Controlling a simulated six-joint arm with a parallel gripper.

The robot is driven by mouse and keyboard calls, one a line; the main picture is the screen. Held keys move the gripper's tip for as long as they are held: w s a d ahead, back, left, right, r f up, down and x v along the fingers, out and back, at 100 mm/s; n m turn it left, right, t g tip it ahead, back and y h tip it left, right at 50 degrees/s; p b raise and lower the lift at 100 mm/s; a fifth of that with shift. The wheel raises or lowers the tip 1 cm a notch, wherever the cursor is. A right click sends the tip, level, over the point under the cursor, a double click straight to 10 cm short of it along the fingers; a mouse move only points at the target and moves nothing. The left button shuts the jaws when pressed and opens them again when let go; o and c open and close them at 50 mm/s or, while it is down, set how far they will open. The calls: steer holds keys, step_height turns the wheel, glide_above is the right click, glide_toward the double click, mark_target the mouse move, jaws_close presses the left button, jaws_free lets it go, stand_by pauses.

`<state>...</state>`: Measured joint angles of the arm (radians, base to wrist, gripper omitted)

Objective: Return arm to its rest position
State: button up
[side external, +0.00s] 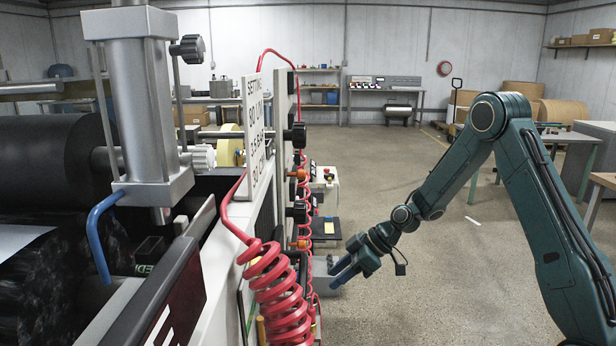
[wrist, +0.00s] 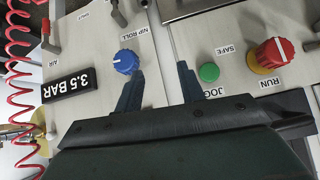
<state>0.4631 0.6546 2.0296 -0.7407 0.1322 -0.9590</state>
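My gripper (side external: 338,271) is at the end of the dark green arm, low beside the machine's operator side in the side external view. In the wrist view its two fingers (wrist: 160,70) are apart with only bare panel between them. A blue knob (wrist: 125,62) labelled NIP ROLL lies just beyond the left fingertip. I cannot tell whether the two touch. A green JOG button (wrist: 209,72) is right of the right finger. A red and yellow SAFE/RUN selector (wrist: 271,54) is further right.
A black 3.5 BAR display (wrist: 69,85) is on the panel. A coiled red air hose (side external: 275,280) hangs down the machine side, left of my gripper. A metal cylinder (side external: 140,95) stands on the machine. Open floor (side external: 400,160) lies behind the arm; a table (side external: 575,137) stands right.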

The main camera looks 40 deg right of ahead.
steer(key=s+a+r+m+g+h, duration=0.1)
steer(key=s+a+r+h, duration=0.1)
steer(key=s+r, duration=0.5)
steer(key=s+a+r+m+h, duration=0.1)
steer(key=s+a+r+h, duration=0.15)
steer(key=s+r, duration=0.4)
steer(key=s+r+m+h, duration=0.1)
steer(key=s+r+m, duration=0.2)
steer(key=s, duration=0.5)
steer(key=s+r+m+h, duration=0.1)
steer(key=s+r+m, duration=0.2)
steer(key=s, duration=0.5)
steer(key=shift+s+d+r, duration=0.15)
steer(key=shift+s+r, duration=0.05)
steer(key=shift+r, duration=0.45)
